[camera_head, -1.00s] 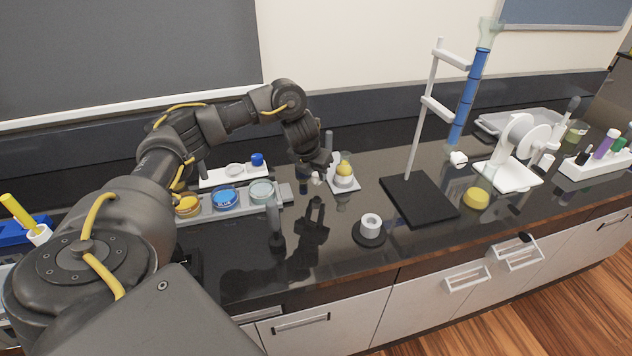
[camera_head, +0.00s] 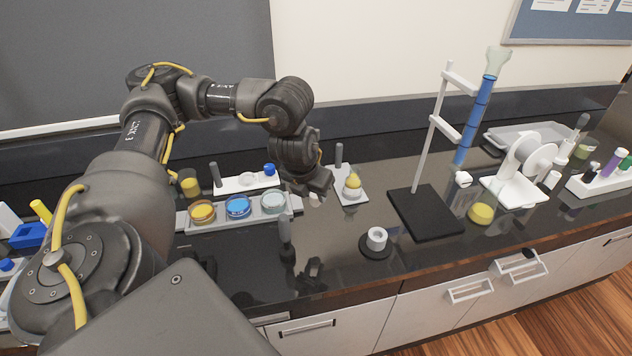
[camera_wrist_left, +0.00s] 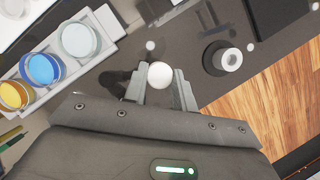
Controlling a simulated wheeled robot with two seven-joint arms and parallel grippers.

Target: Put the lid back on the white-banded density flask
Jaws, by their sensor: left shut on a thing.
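A small flask with a yellow top part and a white lower band (camera_head: 352,185) stands on a small pale tray (camera_head: 350,198) near the middle of the counter. My left gripper (camera_head: 317,194) is just left of it and apart from it. In the left wrist view, my left gripper (camera_wrist_left: 161,78) is shut on a white rounded lid (camera_wrist_left: 160,74), held between the two fingertips. In the head view the lid is only a small white patch under the dark wrist. I cannot surely pick out the flask in the left wrist view. My right gripper is not in view.
A rack (camera_head: 188,221) with yellow, blue and clear jars stands left of the gripper. A dark upright rod (camera_head: 338,157) rises behind the flask. A white ring on a dark base (camera_head: 376,240) and a black stand base (camera_head: 425,212) lie to the right.

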